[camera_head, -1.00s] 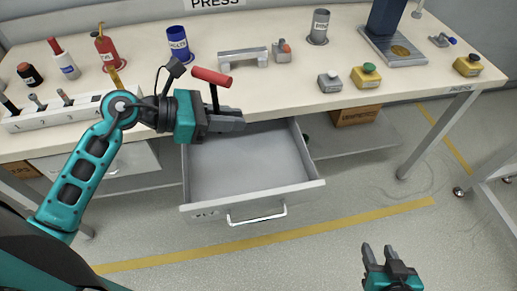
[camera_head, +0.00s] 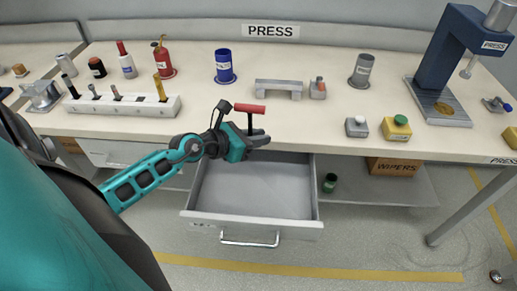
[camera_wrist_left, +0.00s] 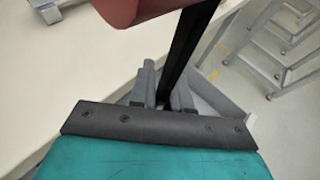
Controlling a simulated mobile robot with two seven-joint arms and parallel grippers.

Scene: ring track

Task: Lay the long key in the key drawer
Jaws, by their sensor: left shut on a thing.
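The long key has a red crossbar handle (camera_head: 250,109) and a black shaft. My left gripper (camera_head: 261,138) is shut on its shaft, with the handle above the fingers. In the left wrist view the red handle (camera_wrist_left: 130,8) is close to the camera and the black shaft (camera_wrist_left: 187,45) runs down between the fingers (camera_wrist_left: 163,88). The lower end of the shaft is hidden. The key drawer (camera_head: 265,232) is pulled open below the worktop and looks empty; its label is too small to read. The gripper is over the worktop's front edge, above the drawer's back. My right gripper is out of view.
The worktop (camera_head: 330,125) carries a white tool rack (camera_head: 125,105), a blue cup (camera_head: 224,66), a grey bridge-shaped block (camera_head: 278,88) and a press (camera_head: 450,60). A wipers box (camera_head: 392,167) and a dark green can (camera_head: 330,183) sit on the shelf right of the drawer.

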